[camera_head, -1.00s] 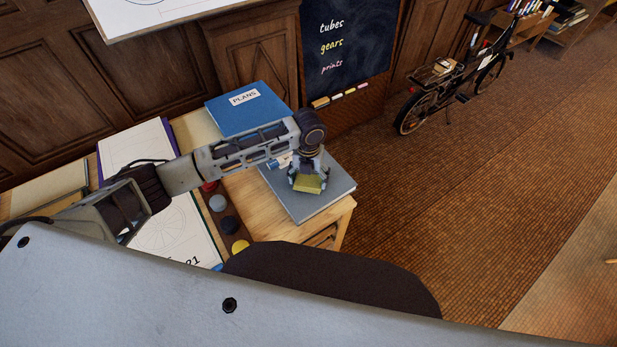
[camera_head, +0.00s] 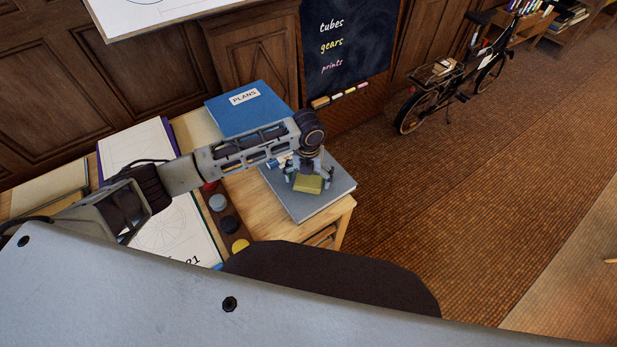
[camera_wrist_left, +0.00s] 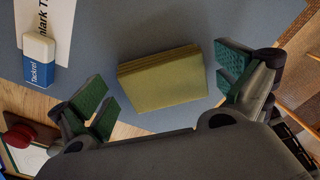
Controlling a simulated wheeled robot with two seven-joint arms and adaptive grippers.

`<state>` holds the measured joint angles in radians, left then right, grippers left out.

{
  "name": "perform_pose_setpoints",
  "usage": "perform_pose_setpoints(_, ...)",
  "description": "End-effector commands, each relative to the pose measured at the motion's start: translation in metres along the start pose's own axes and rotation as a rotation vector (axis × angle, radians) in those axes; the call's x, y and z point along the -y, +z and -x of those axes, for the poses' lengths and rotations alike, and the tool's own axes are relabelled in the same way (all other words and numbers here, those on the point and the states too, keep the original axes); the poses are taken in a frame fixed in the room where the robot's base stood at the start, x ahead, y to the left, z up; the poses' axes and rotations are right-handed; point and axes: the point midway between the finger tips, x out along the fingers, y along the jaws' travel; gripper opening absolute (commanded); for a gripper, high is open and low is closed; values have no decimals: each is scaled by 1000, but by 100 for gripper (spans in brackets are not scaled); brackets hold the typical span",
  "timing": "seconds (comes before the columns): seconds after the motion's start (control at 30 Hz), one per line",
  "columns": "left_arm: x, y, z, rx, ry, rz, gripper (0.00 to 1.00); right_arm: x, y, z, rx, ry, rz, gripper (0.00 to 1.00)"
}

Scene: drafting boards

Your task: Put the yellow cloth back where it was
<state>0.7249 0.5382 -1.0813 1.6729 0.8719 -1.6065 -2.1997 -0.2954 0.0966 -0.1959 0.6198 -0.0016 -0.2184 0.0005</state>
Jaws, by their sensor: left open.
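The yellow cloth (camera_head: 308,183) is a folded block lying on a grey-blue book or folder (camera_head: 325,205) near the right end of the desk. In the left wrist view the cloth (camera_wrist_left: 163,82) lies between the spread fingers, with a gap on each side. My left gripper (camera_head: 309,180) is open over it, and its green finger pads show in the left wrist view (camera_wrist_left: 165,90). The cloth appears to rest on the grey-blue surface and is not gripped. My right gripper is not in view.
A white and blue eraser (camera_wrist_left: 39,60) lies left of the cloth, beside a white label. A blue PLANS binder (camera_head: 248,108) lies behind. A strip with coloured round buttons (camera_head: 229,224) runs along the desk. The desk edge (camera_head: 347,215) is close on the right.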

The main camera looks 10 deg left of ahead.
Motion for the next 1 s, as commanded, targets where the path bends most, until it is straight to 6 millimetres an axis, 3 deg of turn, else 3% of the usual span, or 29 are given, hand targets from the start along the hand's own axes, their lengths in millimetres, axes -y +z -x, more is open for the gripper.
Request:
perform_pose_setpoints(0.37, 0, 1, 20, 2, -1, 1, 100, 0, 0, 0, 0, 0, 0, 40)
perform_pose_setpoints(1.0, 0, 1, 108, 1, -1, 0, 100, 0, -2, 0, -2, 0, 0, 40)
